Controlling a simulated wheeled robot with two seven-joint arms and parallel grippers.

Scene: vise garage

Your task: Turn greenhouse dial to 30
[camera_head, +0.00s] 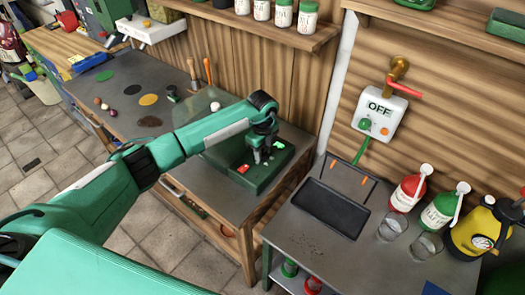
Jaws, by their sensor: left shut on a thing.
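The greenhouse is a dark green box (262,180) with a clear cover, standing on the grey bench in the middle of the camera_head view. Its front panel has a red patch (243,168) at the left and a small lit green display (278,145) at the right; I cannot read a number. My left gripper (261,156) points down onto this panel between the two. It is shut on what seems to be the greenhouse dial, which the fingers hide. My right gripper is not in view.
A white wall box (380,112) reading OFF hangs at the right below a tap. A second table holds a black tray (330,207), red (408,190) and green bottles, glasses and a yellow sprayer (478,228). Jars stand on a shelf above.

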